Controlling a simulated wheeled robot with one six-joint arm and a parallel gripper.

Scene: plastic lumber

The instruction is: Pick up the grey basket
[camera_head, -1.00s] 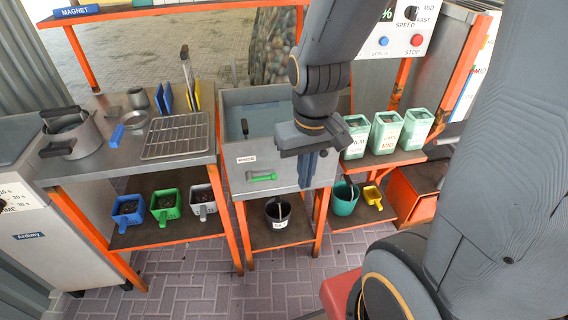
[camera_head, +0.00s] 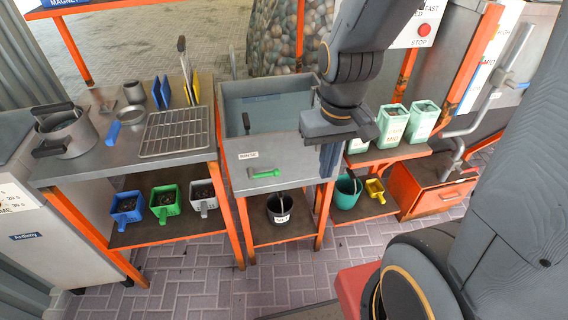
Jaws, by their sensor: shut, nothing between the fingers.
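The grey basket (camera_head: 203,198) is a small square container with a light handle at its front and dark contents. It stands on the lower left shelf, at the right end of a row with a blue basket (camera_head: 126,207) and a green basket (camera_head: 164,203). My gripper (camera_head: 329,166) points down in front of the right side of the sink unit, well to the right of the grey basket and higher in the picture. It is shut and empty. It is apart from the baskets.
The left shelf (camera_head: 150,231) sits under a worktop with a wire rack (camera_head: 175,134) and a pot (camera_head: 64,133). Orange table legs (camera_head: 240,233) stand right of the grey basket. A black bucket (camera_head: 279,208) and teal bucket (camera_head: 346,191) stand farther right.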

